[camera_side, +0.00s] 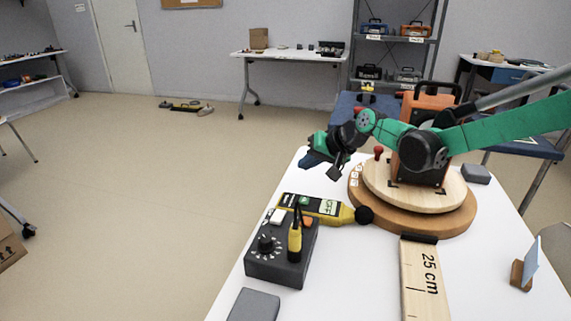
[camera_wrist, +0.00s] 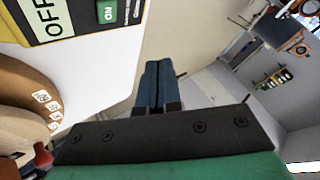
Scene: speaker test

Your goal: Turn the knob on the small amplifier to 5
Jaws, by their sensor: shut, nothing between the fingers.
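The small amplifier (camera_side: 270,267) is a dark grey box on the near left part of the white table in the side view. Its black knob (camera_side: 266,243) sits on top inside a ring of pale marks. The numbers and the pointer are too small to read. A yellow and black upright piece (camera_side: 295,243) stands at the knob's right. My gripper (camera_side: 309,160) is shut and empty, in the air near the table's far left edge, well behind and above the amplifier. Its dark blue fingers (camera_wrist: 157,82) are together in the wrist view, where the amplifier does not show.
A yellow meter (camera_side: 297,203), its display reading OFF, lies behind the amplifier; it also shows in the wrist view (camera_wrist: 82,22). A round wooden turntable (camera_side: 455,220) carries an orange box (camera_side: 432,105). A 25 cm board (camera_side: 422,285) and grey block (camera_side: 253,306) lie nearer.

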